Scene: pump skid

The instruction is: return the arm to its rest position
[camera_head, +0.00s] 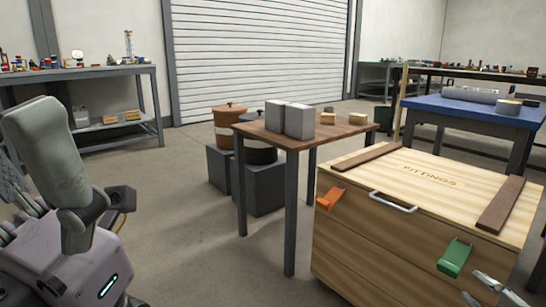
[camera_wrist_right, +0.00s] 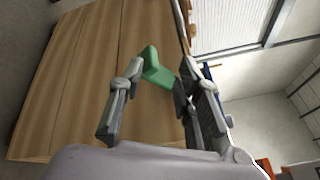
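My right gripper (camera_head: 471,284) is at the lower right of the head view, in front of the wooden crate and just below its green latch. In the right wrist view its two fingers (camera_wrist_right: 160,95) stand apart. The green latch (camera_head: 455,257) also shows in the wrist view (camera_wrist_right: 155,68), beyond and between the fingers; I see no clear contact with it. My left arm (camera_head: 60,165) comes in from the left as grey links, folded near my body. I cannot make out its gripper fingers.
The wooden crate (camera_head: 345,247), marked FITTINGS, has a white handle (camera_head: 393,202) and an orange latch (camera_head: 330,198). A brown table (camera_head: 335,131) with grey blocks stands behind it. A blue-topped table (camera_head: 470,110) is at the right. Floor at the centre left is clear.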

